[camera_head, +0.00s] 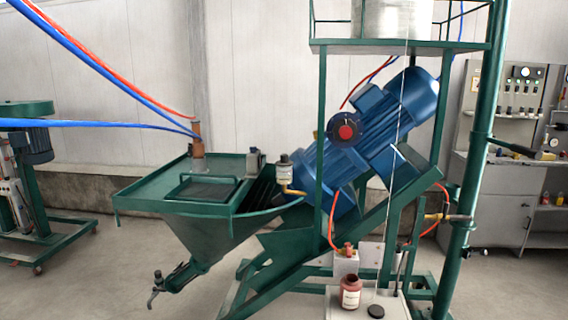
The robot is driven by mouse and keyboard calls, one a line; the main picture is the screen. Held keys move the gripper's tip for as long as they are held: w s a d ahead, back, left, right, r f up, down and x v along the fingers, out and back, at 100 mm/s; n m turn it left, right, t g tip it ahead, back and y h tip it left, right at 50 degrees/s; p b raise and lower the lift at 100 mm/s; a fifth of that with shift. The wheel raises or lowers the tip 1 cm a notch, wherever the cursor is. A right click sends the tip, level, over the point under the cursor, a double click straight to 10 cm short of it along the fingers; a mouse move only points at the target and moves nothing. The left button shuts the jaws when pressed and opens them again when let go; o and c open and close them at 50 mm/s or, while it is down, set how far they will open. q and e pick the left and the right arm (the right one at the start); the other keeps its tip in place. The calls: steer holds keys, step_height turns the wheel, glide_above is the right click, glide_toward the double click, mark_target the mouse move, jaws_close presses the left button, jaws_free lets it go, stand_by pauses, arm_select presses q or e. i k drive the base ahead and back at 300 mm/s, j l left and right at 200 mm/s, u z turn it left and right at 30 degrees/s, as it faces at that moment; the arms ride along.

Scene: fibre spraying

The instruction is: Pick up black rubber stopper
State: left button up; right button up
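A small black round disc, which looks like the black rubber stopper (376,311), lies flat on a pale surface (394,305) at the bottom of the head view, right of centre. A dark red bottle (350,298) with a pale label stands just left of it, apart from it. Nothing visible covers the stopper. Neither of my grippers shows in the head view.
A green machine frame with a post (470,180) rises to the right of the stopper. A blue motor (404,100) and green hopper (200,230) stand behind and left. A grey box (346,264) with a red-tipped fitting is behind the bottle.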

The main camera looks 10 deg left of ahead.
mark_target(284, 162)
steer(key=i+j, duration=0.15)
steer(key=i, duration=0.75)
